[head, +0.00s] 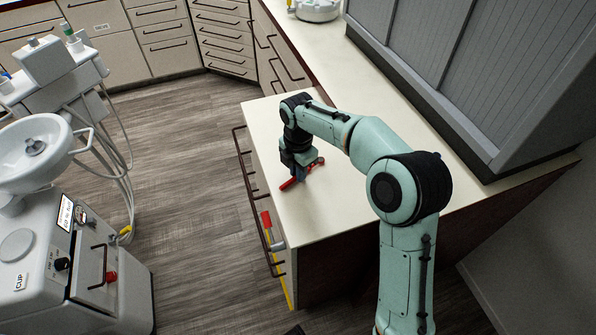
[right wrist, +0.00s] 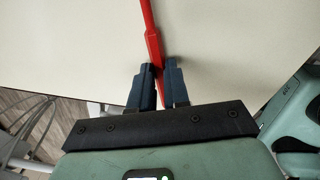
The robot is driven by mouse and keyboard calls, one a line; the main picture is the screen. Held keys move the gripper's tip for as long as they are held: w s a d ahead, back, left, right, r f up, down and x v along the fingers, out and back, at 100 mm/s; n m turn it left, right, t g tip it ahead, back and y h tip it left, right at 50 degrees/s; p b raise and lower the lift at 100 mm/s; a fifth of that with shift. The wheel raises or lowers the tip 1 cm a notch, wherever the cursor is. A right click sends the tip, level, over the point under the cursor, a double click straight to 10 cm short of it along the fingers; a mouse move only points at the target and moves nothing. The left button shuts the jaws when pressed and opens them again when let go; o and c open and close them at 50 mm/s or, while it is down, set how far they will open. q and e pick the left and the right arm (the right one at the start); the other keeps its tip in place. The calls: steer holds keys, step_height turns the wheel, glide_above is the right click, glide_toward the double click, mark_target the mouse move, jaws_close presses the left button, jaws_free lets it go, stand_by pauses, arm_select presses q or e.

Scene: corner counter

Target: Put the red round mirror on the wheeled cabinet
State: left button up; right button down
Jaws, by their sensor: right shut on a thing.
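The red mirror (head: 288,184) is in my right gripper (head: 299,174), at the pale top (head: 330,205) of a counter or cabinet with dark handles on its left side. In the right wrist view the dark fingers (right wrist: 155,83) are shut on the mirror's red handle (right wrist: 153,42), which runs up out of the picture. A round red end shows just right of the gripper in the head view. I cannot tell whether the mirror touches the surface. No wheels are visible, so I cannot tell which unit is the wheeled cabinet. My left gripper is not in view.
A grey shuttered cabinet (head: 490,70) stands on the counter at the right. A white dental unit with a basin (head: 35,150) stands at the left. Red and yellow items (head: 267,220) show by the cabinet's side handles. The pale top around my gripper is mostly clear.

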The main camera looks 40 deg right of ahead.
steer(key=shift+f, duration=0.15)
steer(key=c, duration=1.1)
jaws_free()
step_height(320, 180, up, 12)
steer(key=p, duration=0.2)
steer(key=shift+p, duration=0.3)
